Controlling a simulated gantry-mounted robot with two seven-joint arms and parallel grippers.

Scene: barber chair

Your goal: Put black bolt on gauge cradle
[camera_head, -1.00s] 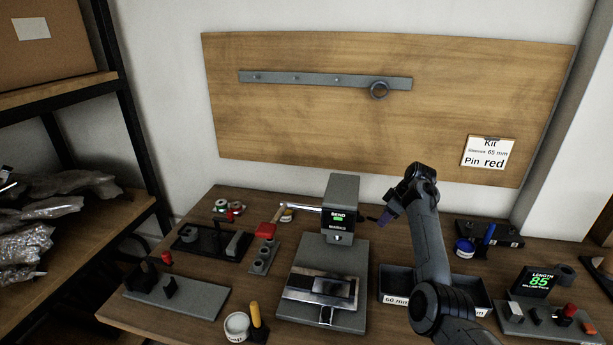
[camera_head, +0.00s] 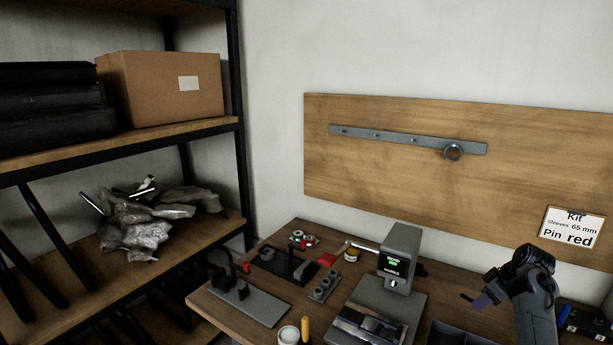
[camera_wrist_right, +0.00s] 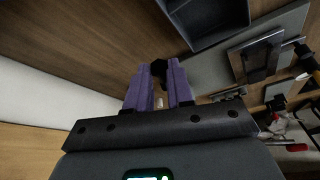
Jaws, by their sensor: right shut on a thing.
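My right gripper (camera_head: 481,300) has purple fingers and is raised above the back right of the bench. It is shut on a black bolt (camera_head: 466,297), whose dark end sticks out to the left of the fingers. In the right wrist view, the black bolt (camera_wrist_right: 158,68) shows between the purple fingertips (camera_wrist_right: 158,88). A grey base with black uprights (camera_head: 250,304) stands at the bench's left end, well away from the gripper; I cannot tell whether it is the gauge cradle. The length display is out of the head view. My left gripper is not in view.
A grey bending press (camera_head: 400,257) stands between the gripper and the left end. Left of it are a grey holed block (camera_head: 325,286), a black fixture (camera_head: 275,265) and a yellow-handled tool (camera_head: 305,328). A dark bin (camera_head: 455,334) lies in front. Shelving (camera_head: 225,235) borders the left.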

